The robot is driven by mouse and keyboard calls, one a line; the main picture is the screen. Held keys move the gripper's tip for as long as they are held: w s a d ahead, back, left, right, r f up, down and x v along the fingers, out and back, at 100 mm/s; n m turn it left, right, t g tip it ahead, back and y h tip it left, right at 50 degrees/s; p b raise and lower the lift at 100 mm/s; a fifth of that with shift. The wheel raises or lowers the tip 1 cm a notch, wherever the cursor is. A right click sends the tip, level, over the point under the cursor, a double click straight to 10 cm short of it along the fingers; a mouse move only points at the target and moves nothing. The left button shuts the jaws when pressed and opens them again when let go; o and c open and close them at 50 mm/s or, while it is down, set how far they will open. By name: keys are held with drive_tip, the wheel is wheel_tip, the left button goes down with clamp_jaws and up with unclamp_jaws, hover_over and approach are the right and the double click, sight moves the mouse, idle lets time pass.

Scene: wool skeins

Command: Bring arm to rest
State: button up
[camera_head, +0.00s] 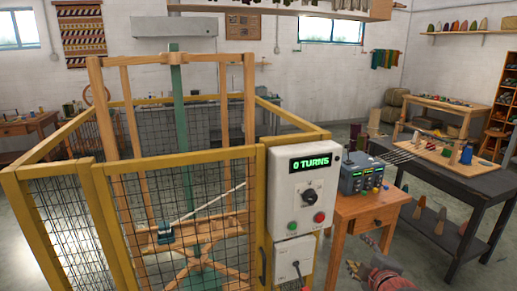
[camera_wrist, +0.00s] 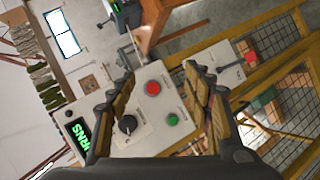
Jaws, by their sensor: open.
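My gripper (camera_wrist: 160,72) is open and empty in the wrist view, its two fingers spread in front of the white control box (camera_wrist: 146,136). Between the fingers show a red button (camera_wrist: 152,88), a green button (camera_wrist: 173,119) and a black knob (camera_wrist: 127,124). I cannot tell how far the fingertips are from the box. In the head view the control box (camera_head: 277,195) hangs on the cage's front corner, and its display (camera_head: 311,163) reads 0 TURNS.
A yellow mesh cage (camera_head: 170,162) surrounds a wooden frame with a green post (camera_head: 179,110). A smaller box (camera_head: 293,258) sits below the control box. Right of it, a wooden table (camera_head: 362,207) carries a grey device (camera_head: 361,175). A dark bench (camera_head: 475,180) stands farther right.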

drive_tip(key=s+f+m+g+h+p, duration=0.1)
drive_tip(key=s+f+m+g+p, duration=0.15)
drive_tip(key=s+m+g, duration=0.85)
drive_tip(key=s+a+r+m+t+y+p, duration=0.1)
drive_tip(key=s+a+r+p, duration=0.1)
drive_tip(key=s+a+r, duration=0.2)
drive_tip(key=s+a+r+m+t+y+p, duration=0.1)
drive_tip(key=s+a+r, duration=0.4)
drive_tip(key=s, duration=0.6)
drive_tip(key=shift+a+t+p, duration=0.7)
drive_tip(key=shift+p, duration=0.15)
drive_tip(key=shift+c, duration=0.6)
